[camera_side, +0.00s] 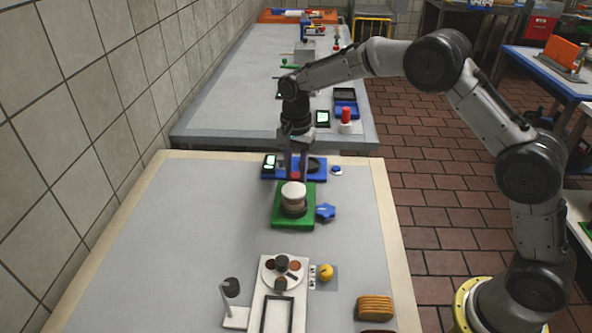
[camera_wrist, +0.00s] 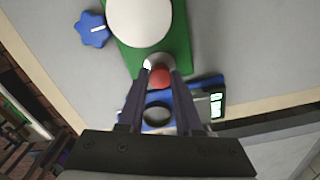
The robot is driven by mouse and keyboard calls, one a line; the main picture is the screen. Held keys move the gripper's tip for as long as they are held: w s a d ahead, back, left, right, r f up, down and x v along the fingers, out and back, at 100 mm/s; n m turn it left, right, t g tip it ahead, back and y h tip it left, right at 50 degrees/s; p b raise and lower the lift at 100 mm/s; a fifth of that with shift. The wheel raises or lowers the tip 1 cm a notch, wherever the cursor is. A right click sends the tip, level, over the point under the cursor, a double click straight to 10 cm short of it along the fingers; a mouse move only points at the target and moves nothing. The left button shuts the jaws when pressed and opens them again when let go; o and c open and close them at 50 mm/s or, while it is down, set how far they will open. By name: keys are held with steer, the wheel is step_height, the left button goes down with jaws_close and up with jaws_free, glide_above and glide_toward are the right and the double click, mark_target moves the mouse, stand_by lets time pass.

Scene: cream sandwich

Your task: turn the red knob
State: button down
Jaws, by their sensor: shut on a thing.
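The red knob (camera_side: 295,176) sits low between my fingertips, just behind the green base in the side view, and only a little of it shows there. In the wrist view the red knob (camera_wrist: 160,77) is a round red top between the two fingers. My gripper (camera_side: 296,172) points down and is shut on the knob, one finger on each side. It also shows in the wrist view (camera_wrist: 161,68). How deep the fingers grip is hidden.
A green base (camera_side: 280,215) carries a stack with a white round top (camera_side: 293,190). A blue star-shaped knob (camera_side: 326,212) is at its right. Behind is a blue device (camera_side: 321,175) with a lit display (camera_side: 269,163). The table's left side is clear.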

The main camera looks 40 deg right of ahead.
steer(key=shift+m, duration=1.5)
steer(key=shift+r, duration=0.1)
steer(key=c, duration=0.6)
jaws_free()
